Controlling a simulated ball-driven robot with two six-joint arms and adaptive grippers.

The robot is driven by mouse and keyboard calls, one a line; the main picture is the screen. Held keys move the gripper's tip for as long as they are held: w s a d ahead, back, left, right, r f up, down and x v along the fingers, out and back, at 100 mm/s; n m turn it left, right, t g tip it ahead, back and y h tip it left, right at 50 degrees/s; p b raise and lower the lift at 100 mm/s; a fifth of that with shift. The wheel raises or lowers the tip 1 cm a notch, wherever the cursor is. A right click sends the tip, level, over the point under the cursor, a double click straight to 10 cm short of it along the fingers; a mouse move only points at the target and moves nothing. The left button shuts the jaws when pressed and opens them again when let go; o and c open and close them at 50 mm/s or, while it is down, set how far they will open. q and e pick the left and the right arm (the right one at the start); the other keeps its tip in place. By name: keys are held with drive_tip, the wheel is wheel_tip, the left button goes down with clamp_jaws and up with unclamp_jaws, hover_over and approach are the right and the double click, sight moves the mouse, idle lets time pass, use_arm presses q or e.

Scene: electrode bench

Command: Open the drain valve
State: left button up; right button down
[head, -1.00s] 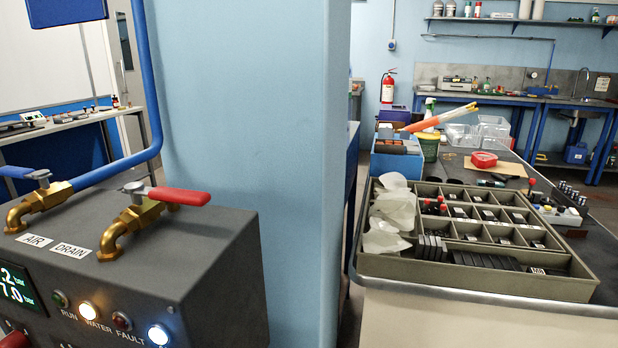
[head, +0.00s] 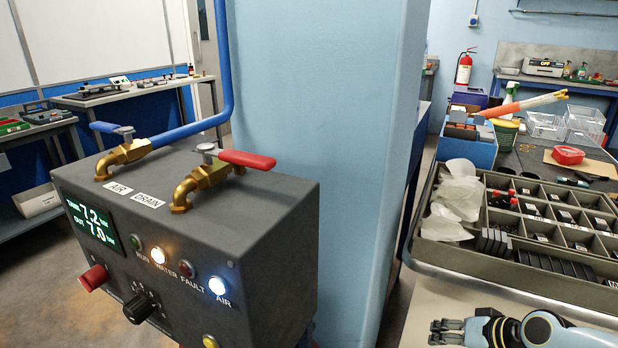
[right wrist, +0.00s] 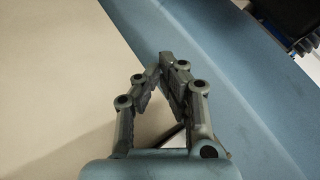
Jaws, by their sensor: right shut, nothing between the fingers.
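The drain valve (head: 207,177) is a brass tap with a red lever handle (head: 247,159), on top of a dark grey control box (head: 240,240) behind a label reading DRAIN. My right gripper (head: 436,332) is at the bottom right of the head view, well to the right of the box and apart from the valve. In the right wrist view my right gripper (right wrist: 165,65) is shut and empty over a pale surface. My left gripper is not in view.
The air valve with a blue lever (head: 112,128) stands left of the drain valve. A light blue pillar (head: 320,110) rises behind the box. A compartmented tray (head: 520,268) sits on the bench at right. A blue pipe (head: 222,70) runs behind the valves.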

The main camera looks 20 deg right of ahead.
sight(233, 156)
drive_tip(key=w+a+r+t+y, duration=0.1)
drive_tip(key=w+a+r+y, duration=0.15)
drive_tip(key=r, duration=0.65)
drive_tip(key=w+a+r+t+y, duration=0.15)
drive_tip(key=w+a+r, duration=0.25)
drive_tip(key=r, duration=0.5)
drive_tip(key=w+a+r+t+y, duration=0.1)
drive_tip(key=w+a+r+y, duration=0.2)
drive_tip(key=r, duration=0.6)
drive_tip(key=s+a+r+y, duration=0.1)
drive_tip(key=a+r+y, duration=0.1)
drive_tip(key=r, duration=0.4)
drive_tip(key=s+a+r+g+y, duration=0.1)
drive_tip(key=s+a+r+y, duration=0.1)
drive_tip(key=a+r, duration=0.3)
wheel_tip(233, 156, up, 2)
drive_tip(key=shift+a+r+y, duration=0.15)
drive_tip(key=shift+a+y, duration=0.15)
drive_tip(key=shift+y, duration=0.4)
drive_tip(key=shift+a, duration=0.1)
drive_tip(key=p+x, duration=0.1)
drive_tip(key=x, duration=0.8)
drive_tip(key=shift+w+a+r, duration=0.15)
drive_tip(key=s+a+p, duration=0.1)
drive_tip(key=a, duration=0.1)
drive_tip(key=shift+s+a+p, duration=0.35)
drive_tip(key=shift+s+a, duration=0.05)
drive_tip(key=shift+s+a+f, duration=0.2)
drive_tip(key=shift+a, duration=0.15)
